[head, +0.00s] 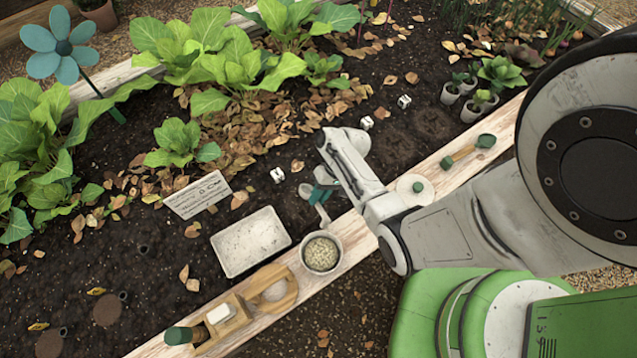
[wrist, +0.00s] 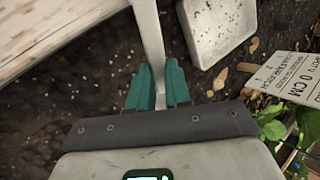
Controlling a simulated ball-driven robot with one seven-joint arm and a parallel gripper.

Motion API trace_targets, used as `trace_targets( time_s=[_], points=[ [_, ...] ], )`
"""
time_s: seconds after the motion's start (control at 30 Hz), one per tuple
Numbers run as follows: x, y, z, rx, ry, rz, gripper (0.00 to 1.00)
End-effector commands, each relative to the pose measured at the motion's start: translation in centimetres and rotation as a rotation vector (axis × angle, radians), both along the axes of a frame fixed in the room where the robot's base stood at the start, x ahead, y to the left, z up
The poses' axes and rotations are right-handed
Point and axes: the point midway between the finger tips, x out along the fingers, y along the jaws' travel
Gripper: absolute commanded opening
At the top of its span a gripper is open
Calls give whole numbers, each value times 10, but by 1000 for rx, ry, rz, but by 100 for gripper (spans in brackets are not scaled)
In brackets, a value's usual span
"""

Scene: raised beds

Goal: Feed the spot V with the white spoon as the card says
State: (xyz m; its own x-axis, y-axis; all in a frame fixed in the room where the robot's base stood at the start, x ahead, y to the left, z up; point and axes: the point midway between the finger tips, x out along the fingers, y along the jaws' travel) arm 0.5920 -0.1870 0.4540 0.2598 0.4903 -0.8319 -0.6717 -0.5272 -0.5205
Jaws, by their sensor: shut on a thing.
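My gripper (head: 322,192) hangs over the dark soil just behind the front plank. Its teal fingers (wrist: 158,88) are shut on the white spoon (wrist: 148,35), whose pale handle runs up out of the wrist view. A short piece of the spoon (head: 324,215) shows below the fingers in the head view; I cannot tell if it holds anything. The card (head: 198,195) lies tilted on the soil at left; its writing is mostly too small to read. A pot of pale pellets (head: 321,252) stands on the plank. Small white marker cubes, one here (head: 277,175), carry unreadable marks, so I cannot pick out V.
A shallow white tray (head: 250,242) lies left of the pot. A wooden holder (head: 222,315), a wooden dish (head: 272,290), a green-knobbed lid (head: 414,187) and a green-ended tool (head: 468,150) rest along the plank. Leafy plants (head: 220,60) and dry leaves fill the back.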

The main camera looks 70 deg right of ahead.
Motion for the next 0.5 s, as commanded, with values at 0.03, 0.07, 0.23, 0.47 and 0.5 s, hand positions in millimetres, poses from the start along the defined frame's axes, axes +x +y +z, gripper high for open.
trace_targets(
  time_s=[0.03,0.07,0.23,0.47,0.5],
  points=[
    [3,4,10,-50,38,25,0],
    [3,5,12,-78,63,35,0],
    [8,9,18,-233,191,88,0],
    [12,12,25,-377,311,135,0],
    [13,12,26,-393,324,141,0]
  ],
)
